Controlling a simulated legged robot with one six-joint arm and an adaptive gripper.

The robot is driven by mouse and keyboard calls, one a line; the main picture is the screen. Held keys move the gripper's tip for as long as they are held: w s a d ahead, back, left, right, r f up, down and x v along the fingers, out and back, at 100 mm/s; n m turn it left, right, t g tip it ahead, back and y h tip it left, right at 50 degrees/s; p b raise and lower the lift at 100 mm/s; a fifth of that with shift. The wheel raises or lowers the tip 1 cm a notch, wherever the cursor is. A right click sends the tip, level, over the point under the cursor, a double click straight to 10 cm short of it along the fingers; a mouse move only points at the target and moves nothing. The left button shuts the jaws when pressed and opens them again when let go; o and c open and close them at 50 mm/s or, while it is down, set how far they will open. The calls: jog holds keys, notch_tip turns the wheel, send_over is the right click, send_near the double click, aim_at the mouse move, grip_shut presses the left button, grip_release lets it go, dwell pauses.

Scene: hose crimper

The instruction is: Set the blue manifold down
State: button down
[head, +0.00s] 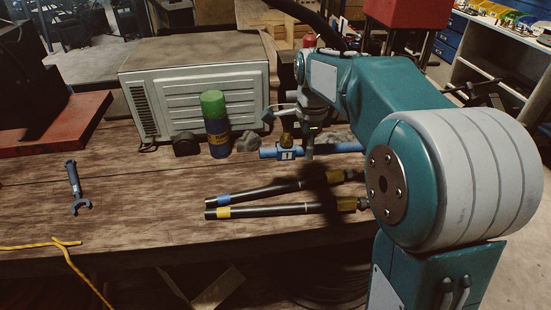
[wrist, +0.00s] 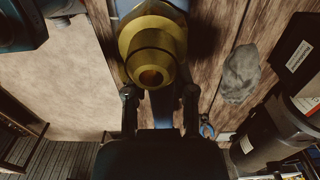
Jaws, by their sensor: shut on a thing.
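The blue manifold (head: 325,149) is a blue pipe lying level, with a square block marked with a white label near its left end. A brass fitting (head: 287,139) stands up from it; its open end fills the upper middle of the wrist view (wrist: 152,60). My gripper (wrist: 160,97) is shut on the manifold, with one dark finger on each side just below the brass fitting. In the head view my arm comes down over the manifold from the right and hides part of it. I cannot tell whether the manifold touches the wooden bench (head: 130,205).
A white ribbed metal box (head: 200,88) and a green-capped can (head: 216,125) stand behind and left. Two black hoses, one blue-banded (head: 270,190) and one yellow-banded (head: 280,209), lie in front. A wrench (head: 75,188) lies left. The bench between wrench and hoses is clear.

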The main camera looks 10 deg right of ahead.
jog(key=shift+w, duration=0.35)
jog(key=w+a+f, duration=0.4)
jog(key=w+a, duration=0.1)
jog(key=a, duration=0.2)
send_over(256, 175)
jog(key=f, duration=0.5)
jog(key=shift+s+d, duration=0.15)
jog(key=shift+d, duration=0.1)
jog(key=shift+a+f, duration=0.2)
jog(key=shift+f, duration=0.15)
notch_tip(256, 175, down, 3)
jog(key=shift+a+f, duration=0.1)
jog(key=shift+f, duration=0.05)
jog(key=shift+c, duration=2.2)
grip_release()
